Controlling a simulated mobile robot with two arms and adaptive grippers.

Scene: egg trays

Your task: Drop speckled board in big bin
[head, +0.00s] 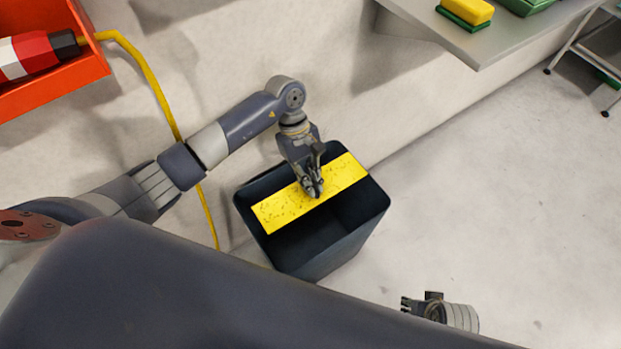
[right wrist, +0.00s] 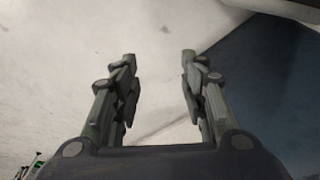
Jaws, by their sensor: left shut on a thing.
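The speckled board (head: 278,209) is a flat yellow strip with dark specks. In the head view it lies across the opening of the big dark bin (head: 345,250), over or inside its mouth; its exact height cannot be told. My left gripper (head: 314,190) is shut on the board near its middle, pointing down over the bin. My right gripper (right wrist: 160,85) is open and empty in the right wrist view. In the head view only a part of my right wrist shows at the bottom right, apart from the bin.
A red-orange crate (head: 62,95) with a red, white and black object is at the top left. A yellow hose (head: 150,80) runs down behind my left arm. A grey table (head: 480,45) with a yellow and green sponge (head: 465,12) is at the top right. The floor right of the bin is clear.

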